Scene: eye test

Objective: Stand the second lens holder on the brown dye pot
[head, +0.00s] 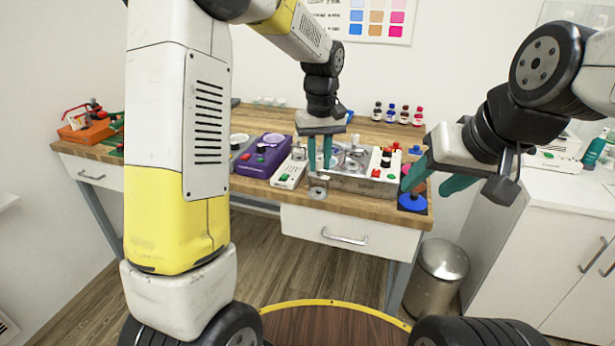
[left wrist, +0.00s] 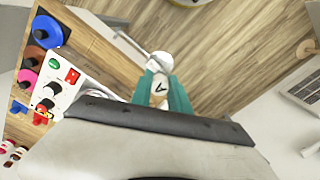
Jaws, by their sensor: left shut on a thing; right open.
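My left gripper (head: 320,160) is shut on a small pale piece, which I take to be a lens holder (head: 318,186); it hangs by the bench's front edge. In the left wrist view the teal fingers (left wrist: 165,92) close on this white piece with a dark mark, and a round white end shows beyond them. The brown dye pot (left wrist: 33,56) seems to be the dark brown round one beside the blue pot (left wrist: 48,30), at the left of the wrist view. My right gripper (head: 432,178) is open and empty beside the blue pot (head: 412,203). I cannot single out another lens holder.
A control box with red buttons (head: 376,183) and a steel basin stands between my left gripper and the pots. A purple device (head: 262,155) and a white box (head: 290,173) stand to the left. Small bottles (head: 404,115) stand behind. A bin (head: 438,275) is below.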

